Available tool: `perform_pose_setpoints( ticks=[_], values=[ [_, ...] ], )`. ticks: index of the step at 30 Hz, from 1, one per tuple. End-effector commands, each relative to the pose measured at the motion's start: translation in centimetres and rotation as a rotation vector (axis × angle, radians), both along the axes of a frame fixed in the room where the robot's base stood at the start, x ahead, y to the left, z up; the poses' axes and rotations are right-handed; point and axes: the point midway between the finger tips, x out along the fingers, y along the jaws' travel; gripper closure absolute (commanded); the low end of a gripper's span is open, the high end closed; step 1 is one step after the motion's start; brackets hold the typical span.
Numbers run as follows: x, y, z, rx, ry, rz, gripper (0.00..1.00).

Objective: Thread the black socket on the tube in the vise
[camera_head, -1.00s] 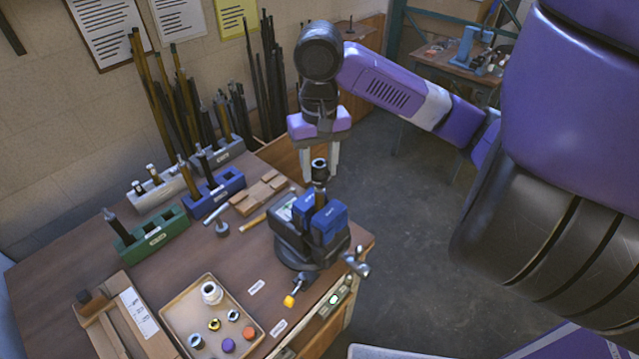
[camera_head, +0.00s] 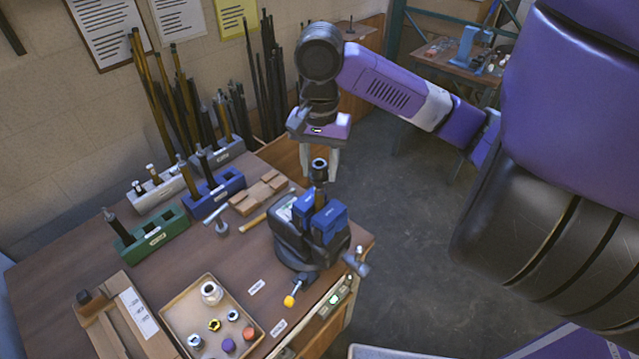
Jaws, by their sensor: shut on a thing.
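The black socket (camera_head: 319,166) is at the top of the upright tube (camera_head: 320,194) and appears in line with it. How far it is threaded on cannot be seen. The tube stands between the blue jaws of the vise (camera_head: 331,221), near the right edge of the bench. My gripper (camera_head: 319,164) points down over the tube, with its two pale fingers at the socket's left and right. It is shut on the black socket.
A tray (camera_head: 165,317) with caps and small rings stands at the front. Green (camera_head: 158,238), blue (camera_head: 218,198) and grey racks with upright rods stand left of the vise. Tall rods lean at the wall behind. Open floor lies to the right.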

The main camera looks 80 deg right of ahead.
Motion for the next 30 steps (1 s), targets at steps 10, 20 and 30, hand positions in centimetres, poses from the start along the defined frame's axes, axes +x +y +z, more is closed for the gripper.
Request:
perform_pose_setpoints(
  ticks=[10, 20, 30],
  values=[
    [-0.05, 0.07, -0.14, 0.002, 0.002, -0.172, 1.00],
    [-0.08, 0.09, -0.18, 0.002, 0.002, -0.469, 0.44],
    [-0.07, 0.04, -0.08, 0.001, 0.000, -0.466, 0.34]
  ],
)
